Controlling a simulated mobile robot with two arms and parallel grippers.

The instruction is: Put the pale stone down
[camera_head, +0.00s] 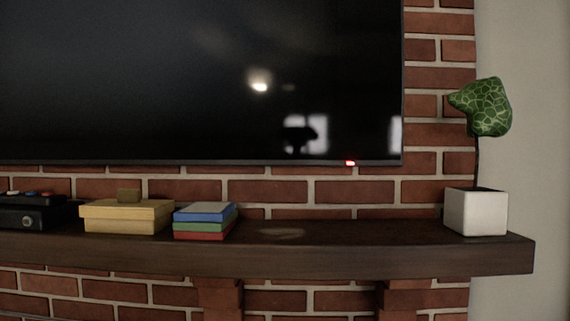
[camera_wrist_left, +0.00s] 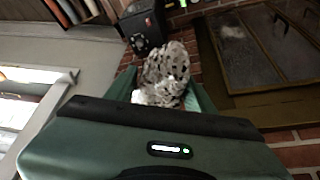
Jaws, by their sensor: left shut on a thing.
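The pale stone (camera_wrist_left: 168,68), whitish with dark speckles, shows in the left wrist view just beyond the green gripper body. My left gripper (camera_wrist_left: 163,88) is shut on it; parts of its green fingers show at either side of the stone. The stone's lower part is hidden behind the gripper's dark front edge. Neither the stone nor my left gripper is in the head view. My right gripper is in no view.
A dark wooden mantel shelf (camera_head: 350,258) carries a black device (camera_head: 35,215), a yellow box (camera_head: 125,216), stacked books (camera_head: 205,220) and a potted plant (camera_head: 476,211). The shelf is clear between books and plant. A black screen (camera_head: 200,80) hangs above.

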